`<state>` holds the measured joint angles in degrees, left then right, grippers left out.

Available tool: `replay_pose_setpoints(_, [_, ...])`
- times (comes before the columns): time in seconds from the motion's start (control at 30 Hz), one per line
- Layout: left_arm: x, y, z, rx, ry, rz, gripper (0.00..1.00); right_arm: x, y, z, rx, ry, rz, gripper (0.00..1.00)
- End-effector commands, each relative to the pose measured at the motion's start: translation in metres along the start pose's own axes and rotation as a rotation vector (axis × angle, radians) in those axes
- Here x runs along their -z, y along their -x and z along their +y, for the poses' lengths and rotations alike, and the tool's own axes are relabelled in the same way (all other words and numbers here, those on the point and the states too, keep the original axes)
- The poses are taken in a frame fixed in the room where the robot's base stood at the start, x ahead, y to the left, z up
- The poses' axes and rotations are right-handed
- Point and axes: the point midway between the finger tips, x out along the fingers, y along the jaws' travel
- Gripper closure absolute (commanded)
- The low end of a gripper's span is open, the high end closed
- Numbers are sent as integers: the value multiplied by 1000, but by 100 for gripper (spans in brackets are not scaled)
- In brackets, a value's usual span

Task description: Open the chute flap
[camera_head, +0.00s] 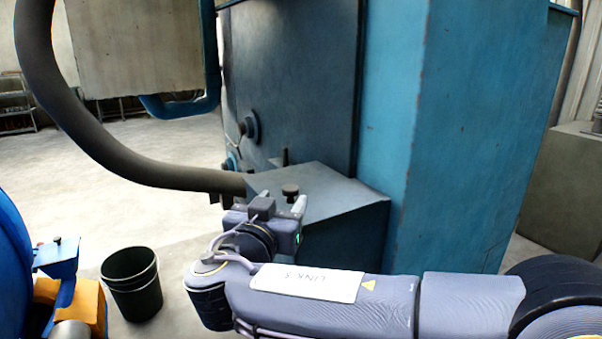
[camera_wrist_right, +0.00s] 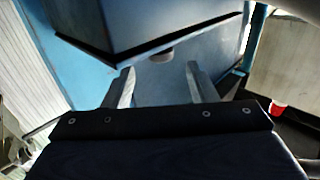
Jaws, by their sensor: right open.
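The chute flap looks like the sloped blue-grey top (camera_head: 335,190) of a box on the front of the blue machine. It lies flat against the box and looks shut. A small dark knob (camera_head: 290,188) stands on it. My right gripper (camera_head: 281,204) is at the near left of the box, with its two fingers apart and the knob just beyond them. My left gripper is not in view.
The blue machine (camera_head: 465,130) fills the right and back. A thick dark hose (camera_head: 95,138) curves down to the box from the left. A black bucket (camera_head: 132,284) stands on the floor. A blue and orange object (camera_head: 85,303) is at the left edge. The left floor is mostly clear.

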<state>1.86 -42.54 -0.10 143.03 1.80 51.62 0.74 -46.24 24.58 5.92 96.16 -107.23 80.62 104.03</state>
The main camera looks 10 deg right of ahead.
Motion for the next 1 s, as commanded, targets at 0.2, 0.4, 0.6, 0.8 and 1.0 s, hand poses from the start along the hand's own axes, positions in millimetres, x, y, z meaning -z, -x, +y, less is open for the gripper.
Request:
replay_pose_setpoints(0.2, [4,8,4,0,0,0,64,3,-21,-1,-1,-3,4,48])
replay_pose_setpoints(0.4, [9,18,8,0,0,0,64,3,-54,-1,-2,-2,4,48])
replay_pose_setpoints(0.6, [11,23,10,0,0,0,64,2,-74,-2,1,-2,4,48])
replay_pose_setpoints(0.8, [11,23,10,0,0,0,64,1,-78,-1,2,-3,5,48])
replay_pose_setpoints(1.0, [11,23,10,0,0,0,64,1,-77,-1,2,-3,4,59])
